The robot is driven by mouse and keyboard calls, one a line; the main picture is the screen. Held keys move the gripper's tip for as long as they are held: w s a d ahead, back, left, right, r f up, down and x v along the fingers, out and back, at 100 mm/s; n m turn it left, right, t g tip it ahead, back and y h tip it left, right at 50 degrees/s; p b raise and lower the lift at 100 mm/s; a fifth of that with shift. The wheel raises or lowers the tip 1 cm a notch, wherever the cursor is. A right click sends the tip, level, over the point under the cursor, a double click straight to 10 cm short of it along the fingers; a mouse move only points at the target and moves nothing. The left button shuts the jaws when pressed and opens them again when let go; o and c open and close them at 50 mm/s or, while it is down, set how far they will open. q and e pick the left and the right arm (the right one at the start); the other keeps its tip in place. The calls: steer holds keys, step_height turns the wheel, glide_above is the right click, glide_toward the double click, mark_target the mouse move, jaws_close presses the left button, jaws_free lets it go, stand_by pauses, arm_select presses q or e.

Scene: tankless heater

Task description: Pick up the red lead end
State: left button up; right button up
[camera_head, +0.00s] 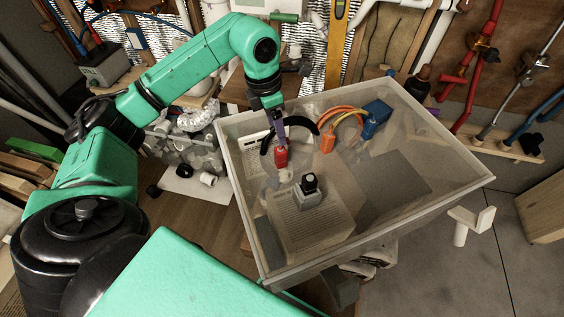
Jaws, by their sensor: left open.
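A small red piece (281,157), which looks like the red lead end, shows inside the clear-walled bin (460,186). My left gripper (291,142) reaches over the bin from above. Its black curved fingers are spread open, and the red piece shows just below and between them in the picture. I cannot tell whether they touch it. A purple piece (272,127) lies between the fingers and partly hides what is behind. An orange connector (327,142) to the right joins a blue box (376,116) by orange and yellow cables. My right gripper is not in view.
A grey block with a black knob (308,184) and a printed sheet (305,225) are in the bin's near left part. A white pipe fitting (468,220) is right of the bin. Floor at lower right is clear.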

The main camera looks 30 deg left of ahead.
mark_target(282, 157)
arm_select(q)
steer(key=f+p, duration=0.1)
steer(key=f, duration=0.3)
steer(key=w+f+p, duration=0.1)
steer(key=f, duration=0.4)
steer(key=f+p, duration=0.1)
steer(key=f, duration=0.3)
steer(key=shift+w+d+f, duration=0.25)
steer(key=shift+d+f, duration=0.1)
steer(key=shift+f, duration=0.05)
jaws_close()
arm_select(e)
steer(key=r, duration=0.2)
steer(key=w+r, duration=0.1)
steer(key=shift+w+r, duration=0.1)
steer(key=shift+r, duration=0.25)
